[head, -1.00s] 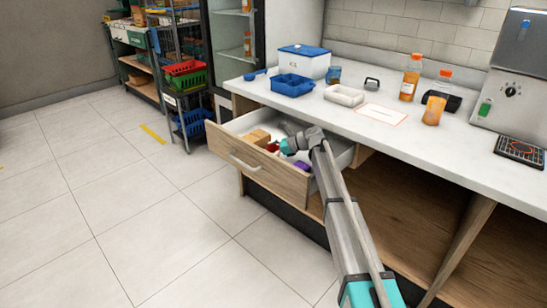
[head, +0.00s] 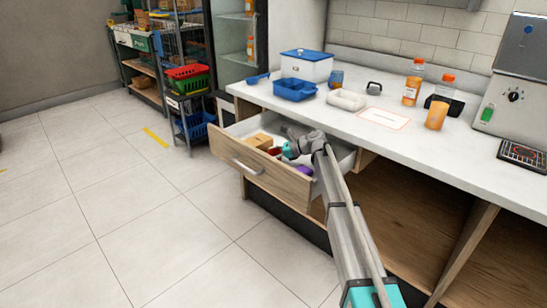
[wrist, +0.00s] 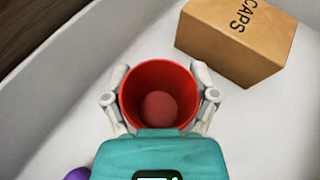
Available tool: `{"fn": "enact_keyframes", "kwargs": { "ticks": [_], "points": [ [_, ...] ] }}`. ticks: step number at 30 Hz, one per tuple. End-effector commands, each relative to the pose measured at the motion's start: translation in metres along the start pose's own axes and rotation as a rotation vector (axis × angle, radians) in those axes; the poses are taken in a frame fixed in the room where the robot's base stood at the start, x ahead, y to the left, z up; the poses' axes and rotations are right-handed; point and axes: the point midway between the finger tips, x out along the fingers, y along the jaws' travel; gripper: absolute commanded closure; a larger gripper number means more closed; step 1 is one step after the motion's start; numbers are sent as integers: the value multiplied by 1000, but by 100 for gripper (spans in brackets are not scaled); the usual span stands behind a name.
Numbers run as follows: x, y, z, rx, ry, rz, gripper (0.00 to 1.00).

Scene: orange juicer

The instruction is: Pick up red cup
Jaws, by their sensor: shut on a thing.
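The red cup (wrist: 158,98) stands in the open drawer (head: 262,178), its open mouth toward the wrist camera. My gripper (wrist: 160,97) is shut on the cup, with one finger on each side of it. In the head view, my gripper (head: 285,151) reaches down into the drawer. Only a small red part of the cup (head: 274,151) shows there, beside the gripper; the rest is hidden.
A brown box marked CAPS (wrist: 238,38) lies close to the cup, and a purple thing (head: 303,171) is also in the drawer. Above, the counter (head: 400,142) holds a blue tray (head: 295,91), a white tray (head: 346,101) and orange bottles (head: 412,82).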

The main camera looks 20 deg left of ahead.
Motion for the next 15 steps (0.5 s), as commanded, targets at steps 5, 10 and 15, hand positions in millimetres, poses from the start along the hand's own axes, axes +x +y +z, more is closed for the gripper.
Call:
{"fn": "enact_keyframes", "kwargs": {
  "ticks": [5,10,15],
  "points": [
    [-2,0,5,0,0,0,49],
    [-6,-1,14,0,0,0,49],
    [-11,-2,28,0,0,0,49]
  ]
}}
